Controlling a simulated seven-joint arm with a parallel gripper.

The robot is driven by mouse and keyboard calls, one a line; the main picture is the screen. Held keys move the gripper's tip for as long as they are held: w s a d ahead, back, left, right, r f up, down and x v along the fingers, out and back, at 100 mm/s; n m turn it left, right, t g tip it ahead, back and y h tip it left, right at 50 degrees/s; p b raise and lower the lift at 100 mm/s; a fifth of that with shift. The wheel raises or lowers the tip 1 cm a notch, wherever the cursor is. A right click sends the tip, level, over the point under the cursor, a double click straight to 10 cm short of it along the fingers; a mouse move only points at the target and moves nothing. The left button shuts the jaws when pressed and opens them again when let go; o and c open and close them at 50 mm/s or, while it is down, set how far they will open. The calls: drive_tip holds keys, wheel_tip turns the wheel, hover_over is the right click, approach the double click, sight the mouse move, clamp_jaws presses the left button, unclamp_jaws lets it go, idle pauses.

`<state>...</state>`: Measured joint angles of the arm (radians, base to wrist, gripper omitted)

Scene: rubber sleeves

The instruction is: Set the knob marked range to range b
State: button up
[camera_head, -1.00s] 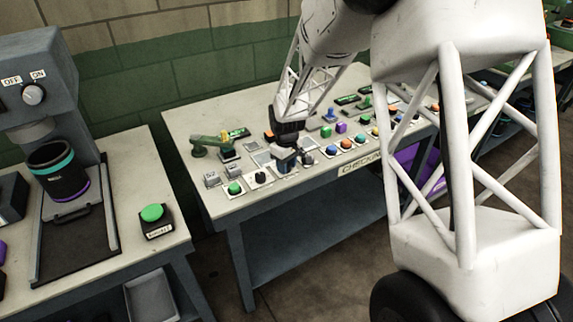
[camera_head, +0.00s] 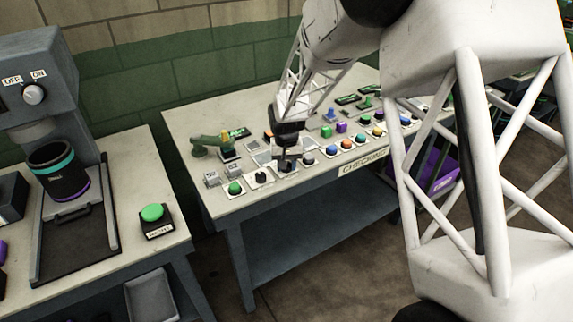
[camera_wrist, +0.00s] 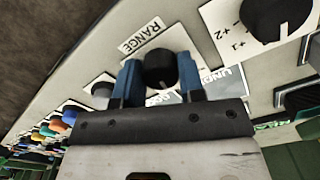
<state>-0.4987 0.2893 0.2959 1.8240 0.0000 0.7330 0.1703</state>
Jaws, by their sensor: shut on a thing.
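The range knob (camera_wrist: 159,68) is a round black knob on a white plate marked RANGE (camera_wrist: 143,36) in the wrist view. My gripper (camera_wrist: 159,84) has its two blue fingers on either side of the knob and is shut on it. In the head view my gripper (camera_head: 287,157) is at the front part of the checking table. The knob is mostly hidden there behind the gripper. The pointer and the range letters cannot be read, as the gripper covers part of the plate.
Another black knob (camera_wrist: 264,18) on a plate marked +1 and +2 sits close by. A green button (camera_head: 235,188) and several coloured buttons line the front of the checking table (camera_head: 225,207). A separate table with a machine (camera_head: 40,70) stands at the left.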

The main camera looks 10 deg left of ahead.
drive_tip(key=shift+m, duration=1.7)
drive_tip(key=o, duration=0.9)
drive_tip(key=shift+r, duration=0.1)
drive_tip(key=shift+r, duration=3.8)
